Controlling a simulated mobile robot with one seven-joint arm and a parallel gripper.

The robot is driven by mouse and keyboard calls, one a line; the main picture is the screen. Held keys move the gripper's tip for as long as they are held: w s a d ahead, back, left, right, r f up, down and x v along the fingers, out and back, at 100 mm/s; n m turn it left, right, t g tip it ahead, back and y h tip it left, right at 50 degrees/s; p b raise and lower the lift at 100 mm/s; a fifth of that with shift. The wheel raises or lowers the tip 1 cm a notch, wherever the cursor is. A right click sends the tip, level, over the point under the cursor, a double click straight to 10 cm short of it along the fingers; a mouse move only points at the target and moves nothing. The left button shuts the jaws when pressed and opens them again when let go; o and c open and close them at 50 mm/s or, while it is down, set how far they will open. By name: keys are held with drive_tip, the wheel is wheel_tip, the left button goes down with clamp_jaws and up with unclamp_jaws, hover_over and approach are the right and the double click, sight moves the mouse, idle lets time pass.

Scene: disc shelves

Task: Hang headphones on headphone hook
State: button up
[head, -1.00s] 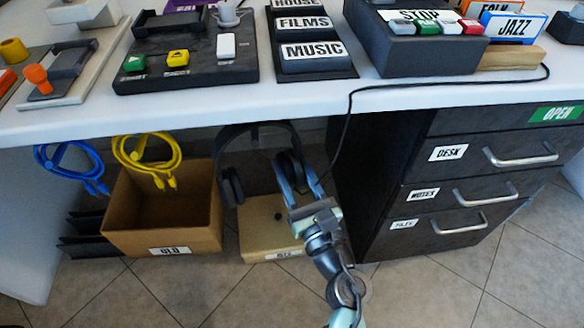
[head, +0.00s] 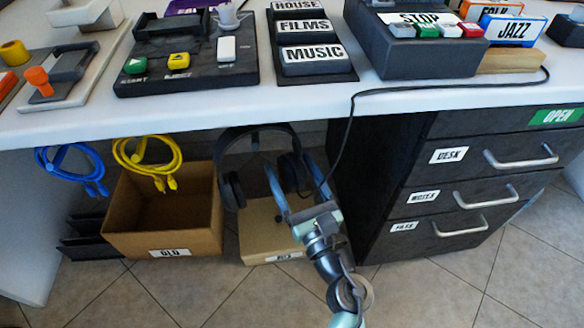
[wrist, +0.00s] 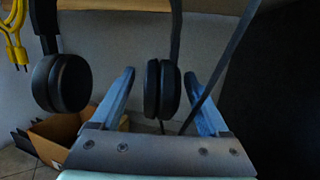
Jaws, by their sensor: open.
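The black headphones hang below the table's edge in the head view, with their band (head: 262,130) at the top and the left ear cup (head: 232,190) hanging free. A small dark vertical piece shows at the band, but I cannot clearly make out the hook. My gripper (head: 286,164) is open at the right ear cup (head: 293,172). In the wrist view, the right ear cup (wrist: 162,90) shows between my spread blue fingers, with gaps on both sides. The left ear cup (wrist: 62,82) is outside the left finger.
A cable (head: 348,120) runs from the tabletop down past my gripper. A black drawer unit (head: 385,180) stands close on the right. An open cardboard box (head: 130,243) and a flat box (head: 258,240) are below. Yellow (head: 140,160) and blue (head: 70,170) cables hang at left.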

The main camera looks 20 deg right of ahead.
drive_tip(key=s+f+p, duration=0.2)
drive_tip(key=s, duration=1)
drive_tip(key=shift+s, duration=0.3)
drive_tip(key=shift+a, duration=0.1)
